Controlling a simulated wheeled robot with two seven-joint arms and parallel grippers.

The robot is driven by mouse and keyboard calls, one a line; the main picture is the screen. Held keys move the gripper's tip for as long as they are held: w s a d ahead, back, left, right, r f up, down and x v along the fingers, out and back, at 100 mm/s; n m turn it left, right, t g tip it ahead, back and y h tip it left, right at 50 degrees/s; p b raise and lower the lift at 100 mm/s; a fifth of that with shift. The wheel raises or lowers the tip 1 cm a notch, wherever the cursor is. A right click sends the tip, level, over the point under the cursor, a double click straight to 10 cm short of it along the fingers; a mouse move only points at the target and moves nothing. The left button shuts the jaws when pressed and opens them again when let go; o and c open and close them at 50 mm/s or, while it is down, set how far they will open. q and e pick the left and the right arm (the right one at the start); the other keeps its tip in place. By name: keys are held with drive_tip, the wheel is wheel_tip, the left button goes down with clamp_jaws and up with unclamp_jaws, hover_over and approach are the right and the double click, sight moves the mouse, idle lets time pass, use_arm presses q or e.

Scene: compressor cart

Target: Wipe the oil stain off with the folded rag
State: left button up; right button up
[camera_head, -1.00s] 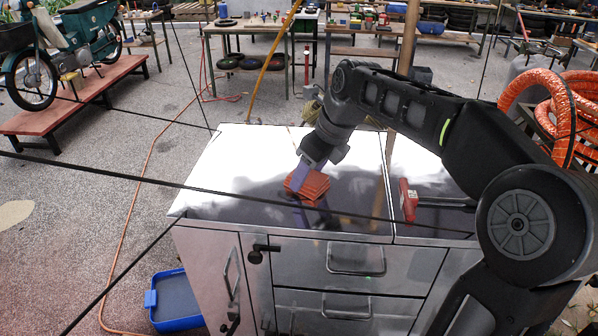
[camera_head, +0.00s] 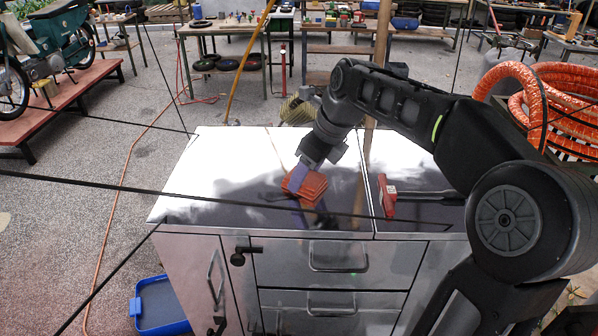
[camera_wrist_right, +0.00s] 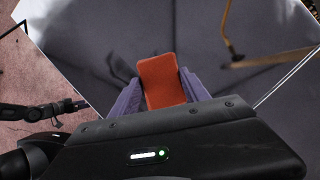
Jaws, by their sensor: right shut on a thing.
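The folded rag (camera_head: 313,187) is an orange-red, layered square at the middle of the shiny metal cart top (camera_head: 215,208). My right gripper (camera_head: 300,180), with purple fingers, is shut on the rag from above. In the right wrist view the rag (camera_wrist_right: 161,78) stands out between the two fingers. It is at or just above the cart top; I cannot tell if it touches. A small dark smudge (camera_head: 269,196) shows just left of the rag and may be the oil stain; reflections make this unsure. My left gripper is out of view.
Drawers with handles (camera_head: 338,257) face front. A blue bin (camera_head: 160,305) stands on the floor at left. Orange hose coils (camera_head: 540,105) are at right. The top's left part is clear.

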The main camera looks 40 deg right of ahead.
drive_tip(key=shift+s+a, duration=0.35)
drive_tip(key=shift+s+a+b, duration=0.5)
drive_tip(key=shift+s+a, duration=0.05)
drive_tip(key=shift+s, duration=0.15)
drive_tip(key=shift+f, duration=0.1)
drive_tip(key=shift+a, duration=0.1)
drive_tip(key=shift+w+a, duration=0.2)
drive_tip(key=shift+w+a+p, duration=0.65)
drive_tip(key=shift+w+a, duration=0.25)
drive_tip(key=shift+a, duration=0.15)
drive_tip(key=shift+a+r, duration=0.1)
drive_tip(key=shift+r, duration=0.1)
